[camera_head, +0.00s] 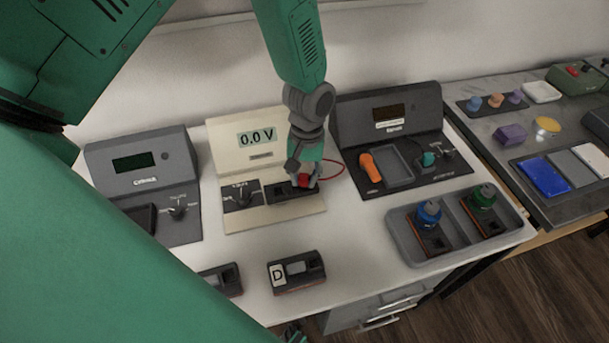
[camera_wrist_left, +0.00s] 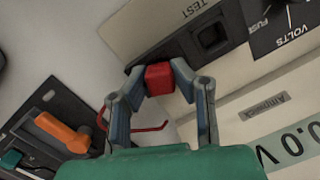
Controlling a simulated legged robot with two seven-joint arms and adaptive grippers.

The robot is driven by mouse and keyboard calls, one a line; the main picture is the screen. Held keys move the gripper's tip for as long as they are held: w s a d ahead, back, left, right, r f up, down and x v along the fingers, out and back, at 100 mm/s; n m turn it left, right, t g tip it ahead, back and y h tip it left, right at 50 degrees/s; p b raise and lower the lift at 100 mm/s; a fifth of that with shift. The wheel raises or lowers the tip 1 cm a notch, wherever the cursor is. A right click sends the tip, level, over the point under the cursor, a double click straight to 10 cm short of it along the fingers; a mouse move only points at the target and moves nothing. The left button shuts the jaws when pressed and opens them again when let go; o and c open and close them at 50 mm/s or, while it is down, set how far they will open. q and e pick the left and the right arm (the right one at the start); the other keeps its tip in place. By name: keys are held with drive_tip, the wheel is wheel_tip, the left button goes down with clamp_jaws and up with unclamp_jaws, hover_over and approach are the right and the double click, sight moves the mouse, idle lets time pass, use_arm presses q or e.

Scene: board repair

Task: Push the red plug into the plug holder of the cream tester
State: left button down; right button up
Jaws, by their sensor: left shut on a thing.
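The cream tester (camera_head: 228,160) stands on the white table, its display reading 0.0 V. Its dark plug holder panel (camera_head: 283,196) lies right of the knob; in the left wrist view the panel (camera_wrist_left: 185,48) has a square socket and the word TEST beside it. My left gripper (camera_head: 302,181) is shut on the red plug (camera_head: 304,180), over the panel's right end. In the left wrist view the red plug (camera_wrist_left: 159,79) sits between both fingertips at the panel's edge. Its underside is hidden, so I cannot tell whether it touches the panel. A small green and dark part at the bottom edge may be my right gripper (camera_head: 293,333).
A grey tray (camera_head: 407,243) holds blue-topped and green-topped parts. A block marked D (camera_head: 296,272) lies in front. A thin red cable shows beside the plug.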

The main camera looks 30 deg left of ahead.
sight(303, 177)
use_arm(q)
drive_tip(key=c, duration=1)
unclamp_jaws()
drive_tip(key=shift+r, duration=0.2)
drive_tip(key=shift+r+p, duration=1.2)
drive_tip(key=shift+p, duration=0.3)
drive_tip(key=shift+r, duration=0.1)
drive_tip(key=shift+r+p, duration=2.75)
drive_tip(key=shift+r, duration=0.25)
